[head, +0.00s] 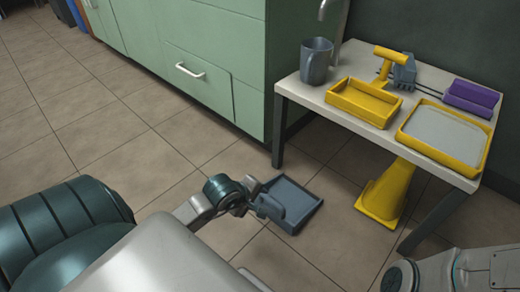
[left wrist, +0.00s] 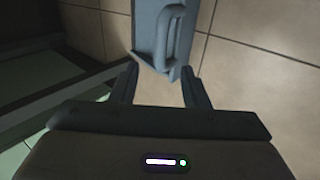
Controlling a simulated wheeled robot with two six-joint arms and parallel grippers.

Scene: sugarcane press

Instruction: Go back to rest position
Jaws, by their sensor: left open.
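My left gripper (head: 258,203) is low over the floor, left of the table, with its arm coming in from the lower left. In the left wrist view its two dark fingers (left wrist: 159,88) are spread apart with nothing between their tips. A blue-grey tray (head: 298,204) is just beyond the gripper in the head view. The tray's handle (left wrist: 180,40) shows ahead of the fingers in the left wrist view. I cannot tell whether the fingers touch it. Part of my right arm shows at the lower right; its gripper is out of view.
A white-topped table (head: 318,91) at the right bears a grey jug (head: 316,62), a yellow tray (head: 362,103), a yellow-framed tray (head: 440,136) and a purple box (head: 471,97). A yellow chute (head: 385,194) stands beneath. Green cabinets (head: 208,50) line the back. Tiled floor is clear at left.

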